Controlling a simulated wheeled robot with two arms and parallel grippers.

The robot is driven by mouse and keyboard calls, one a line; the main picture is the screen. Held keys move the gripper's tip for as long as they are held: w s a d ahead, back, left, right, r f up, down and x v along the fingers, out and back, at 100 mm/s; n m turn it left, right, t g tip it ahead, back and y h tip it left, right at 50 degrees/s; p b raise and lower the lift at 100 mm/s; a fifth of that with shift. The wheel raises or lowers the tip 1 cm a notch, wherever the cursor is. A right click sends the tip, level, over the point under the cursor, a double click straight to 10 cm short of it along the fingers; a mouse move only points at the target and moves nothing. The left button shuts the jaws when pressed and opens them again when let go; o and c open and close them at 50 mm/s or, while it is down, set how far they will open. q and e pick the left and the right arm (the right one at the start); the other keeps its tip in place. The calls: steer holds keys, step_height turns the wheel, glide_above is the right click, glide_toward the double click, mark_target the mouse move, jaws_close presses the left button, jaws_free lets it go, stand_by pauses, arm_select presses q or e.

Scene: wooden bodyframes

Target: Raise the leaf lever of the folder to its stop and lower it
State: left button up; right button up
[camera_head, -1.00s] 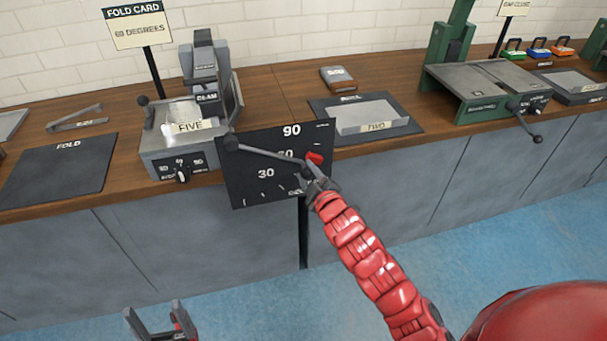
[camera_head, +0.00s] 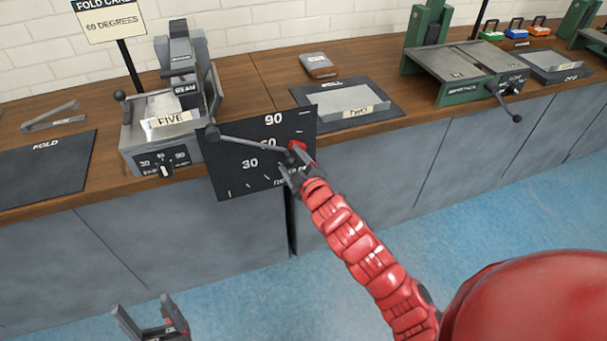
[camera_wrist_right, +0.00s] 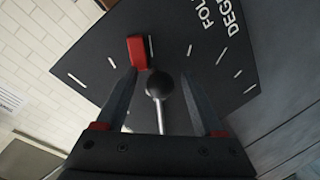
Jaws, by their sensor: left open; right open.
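The folder (camera_head: 130,148) stands at the left of the bench, with its beam and a card marked FIVE. Its black angle plate (camera_head: 235,176) is marked 30, 60 and 90. The leaf lever (camera_head: 250,139) runs from a round pivot at the plate's upper left, sloping slightly down to the right. Its ball knob (camera_wrist_right: 159,85) lies between the spread fingers of my right gripper (camera_wrist_right: 157,74), with gaps on both sides. My right gripper (camera_head: 293,164) is open in front of the plate, near the red marker (camera_wrist_right: 138,52). My left gripper (camera_head: 150,322) is open and empty, low at the left.
A sign (camera_head: 110,20) reads 60 DEGREES. A dark FOLD mat (camera_head: 45,165) lies left of the folder. Blue floor (camera_head: 400,230) is clear in front.

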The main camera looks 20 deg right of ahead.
steer(key=s+r+p, duration=0.1)
steer(key=s+p, duration=0.4)
steer(key=s, duration=0.3)
steer(key=s+d+r+p, duration=0.1)
steer(key=s+p, duration=0.3)
steer(key=s, duration=0.4)
steer(key=shift+s+d+r+p, duration=0.3)
steer(key=shift+r+p, duration=0.1)
steer(key=shift+r, duration=0.05)
steer(key=shift+r, duration=0.1)
